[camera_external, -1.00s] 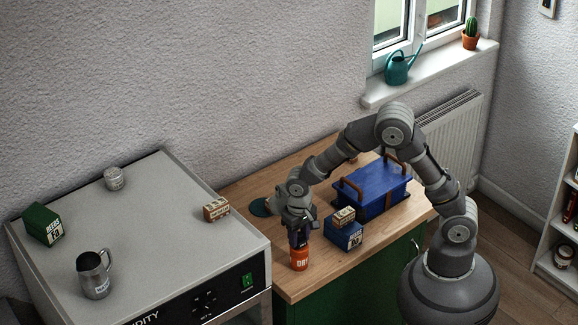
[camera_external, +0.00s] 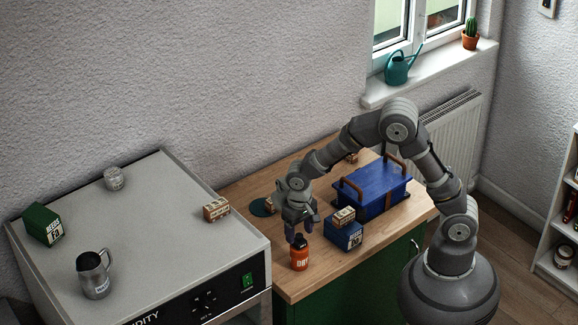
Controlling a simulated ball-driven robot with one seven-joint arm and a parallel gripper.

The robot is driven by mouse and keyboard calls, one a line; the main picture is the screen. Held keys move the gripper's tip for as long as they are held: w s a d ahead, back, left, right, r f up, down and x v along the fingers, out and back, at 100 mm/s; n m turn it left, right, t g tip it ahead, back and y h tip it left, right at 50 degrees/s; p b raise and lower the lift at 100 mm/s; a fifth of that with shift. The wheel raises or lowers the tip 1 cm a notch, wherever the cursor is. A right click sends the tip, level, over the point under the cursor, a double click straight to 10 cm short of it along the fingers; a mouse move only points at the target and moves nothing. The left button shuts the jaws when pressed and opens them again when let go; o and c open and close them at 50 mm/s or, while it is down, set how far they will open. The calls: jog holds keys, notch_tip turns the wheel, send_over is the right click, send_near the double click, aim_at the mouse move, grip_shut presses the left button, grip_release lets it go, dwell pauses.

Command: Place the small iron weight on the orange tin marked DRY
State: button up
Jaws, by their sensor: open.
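The orange tin (camera_external: 299,260) with white lettering stands upright on the wooden worktop, near its front left edge. A small dark piece (camera_external: 299,240), which looks like the iron weight, sits on top of the tin. My gripper (camera_external: 300,231) is open just above the dark piece, with its fingers pointing down. The fingers appear clear of the piece, though the gap is small in this view.
Right of the tin is a blue box (camera_external: 343,237) with a small wooden block (camera_external: 343,216) on it. Behind stands a blue toolbox (camera_external: 373,190).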

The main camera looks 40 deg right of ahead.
aim_at(299, 234)
notch_tip(299, 234, up, 10)
jog(key=p, duration=0.2)
jog(key=shift+f, duration=0.2)
jog(key=w+d+r+t+y, duration=0.1)
jog(key=w+d+r+t, duration=0.3)
jog(key=r, duration=0.5)
jog(key=w+d+r+t+y, duration=0.1)
jog(key=w+d+r, duration=0.4)
jog(key=r, duration=0.5)
jog(key=w+d+r+t+y, duration=0.1)
jog(key=w+d+r+t, duration=0.3)
jog(key=r, duration=0.5)
jog(key=s+d+r+t+h, duration=0.1)
jog(key=s+d+r+t, duration=0.1)
jog(key=d+r, duration=0.3)
jog(key=s+d+r+t+h, duration=0.1)
jog(key=d+r, duration=0.4)
jog(key=r, duration=0.6)
jog(key=s+d+r+t+h, duration=0.1)
jog(key=s+d+r+t, duration=0.2)
jog(key=s+d+r, duration=0.2)
notch_tip(299, 234, up, 3)
jog(key=shift+d+r, duration=0.1)
jog(key=shift+d, duration=0.15)
